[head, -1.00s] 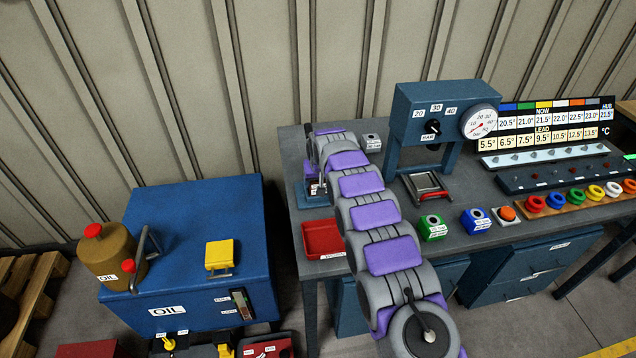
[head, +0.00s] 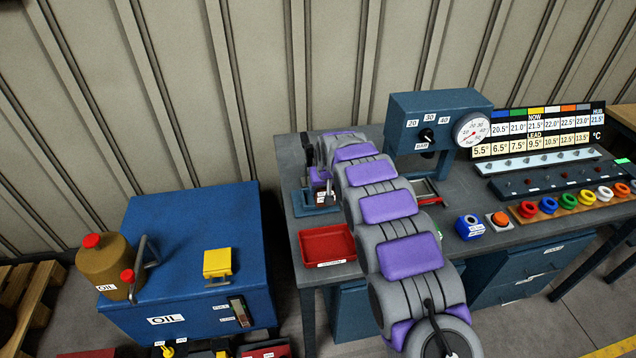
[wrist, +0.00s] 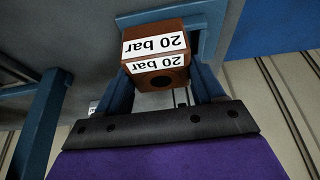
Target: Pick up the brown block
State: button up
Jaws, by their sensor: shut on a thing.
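The brown block (wrist: 156,66) has white "20 bar" labels, upside down in the wrist view, and a dark round hole in one face. It sits between the two blue fingers of my gripper (wrist: 163,84), which is shut on it. In the head view my gripper (head: 319,184) is at the left end of the workbench, over a blue tray (head: 318,210). The block (head: 321,198) shows only in small part there, mostly hidden by the gripper. I cannot tell whether it still touches the tray.
A red tray (head: 327,245) lies in front of the blue tray. The blue press (head: 436,107) with its gauge stands to the right, partly behind my arm. Coloured rings (head: 574,205) line the right side. A blue oil cabinet (head: 190,260) stands left of the bench.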

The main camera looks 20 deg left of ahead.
jog(key=s+d+r+p, duration=0.1)
jog(key=s+d, duration=0.4)
jog(key=d, duration=0.5)
jog(key=shift+s+p, duration=0.15)
jog(key=shift+p, duration=0.25)
jog(key=shift+d+r, duration=0.1)
